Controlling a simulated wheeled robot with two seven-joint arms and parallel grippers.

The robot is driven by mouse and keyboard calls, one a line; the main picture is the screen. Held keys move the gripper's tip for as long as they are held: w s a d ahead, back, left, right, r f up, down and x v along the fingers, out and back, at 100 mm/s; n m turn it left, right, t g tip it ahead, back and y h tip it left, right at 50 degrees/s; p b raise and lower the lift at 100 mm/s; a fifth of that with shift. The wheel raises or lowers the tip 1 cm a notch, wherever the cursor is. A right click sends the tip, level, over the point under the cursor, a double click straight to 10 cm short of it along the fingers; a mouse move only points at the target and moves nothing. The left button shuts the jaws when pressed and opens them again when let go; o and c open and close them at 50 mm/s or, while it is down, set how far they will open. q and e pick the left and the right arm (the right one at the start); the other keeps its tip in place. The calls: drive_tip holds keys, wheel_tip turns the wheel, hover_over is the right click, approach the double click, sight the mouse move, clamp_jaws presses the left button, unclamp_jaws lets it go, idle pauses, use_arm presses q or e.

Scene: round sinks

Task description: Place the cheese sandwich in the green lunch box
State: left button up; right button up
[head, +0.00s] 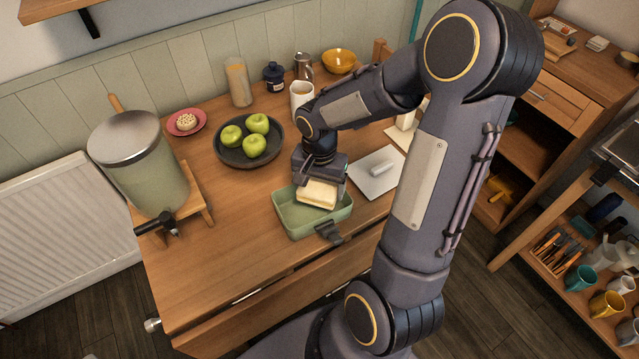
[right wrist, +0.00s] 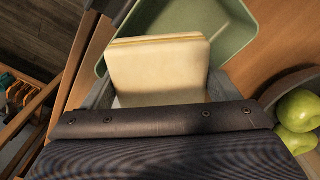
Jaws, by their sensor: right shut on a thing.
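The cheese sandwich (head: 317,194) is pale with a thin yellow layer, and my right gripper (head: 318,183) is shut on it. The sandwich is over the right part of the open green lunch box (head: 290,226), which stands near the front edge of the wooden table. In the right wrist view the sandwich (right wrist: 158,72) covers part of the lunch box (right wrist: 232,25). I cannot tell whether the sandwich touches the box floor. A dark clasp is at the box's front side. My left gripper is not in view.
A dark bowl (head: 226,152) of green apples stands behind the box. A white board (head: 375,180) lies right of it. A green dispenser (head: 143,165) on a wooden stand is at the left. The table between dispenser and box is clear.

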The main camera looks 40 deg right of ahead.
sight(319, 184)
drive_tip(key=shift+f+b, duration=0.5)
drive_tip(key=shift+f, duration=0.05)
drive_tip(key=o, duration=0.9)
drive_tip(key=shift+o, duration=0.2)
drive_tip(key=shift+r, duration=0.1)
drive_tip(key=shift+r+p, duration=0.3)
drive_tip(key=shift+p, duration=0.1)
drive_tip(key=shift+r+p, duration=0.55)
drive_tip(key=shift+p, duration=0.1)
wheel_tip(319, 184, up, 11)
drive_tip(key=s+a+r+n+t+y, duration=0.3)
drive_tip(key=s+a+n+t, duration=0.2)
drive_tip(key=s+a+n, duration=0.4)
drive_tip(key=shift+s+a+n+t+y, duration=0.35)
drive_tip(key=shift+s+a, duration=0.3)
drive_tip(key=shift+s, duration=1.5)
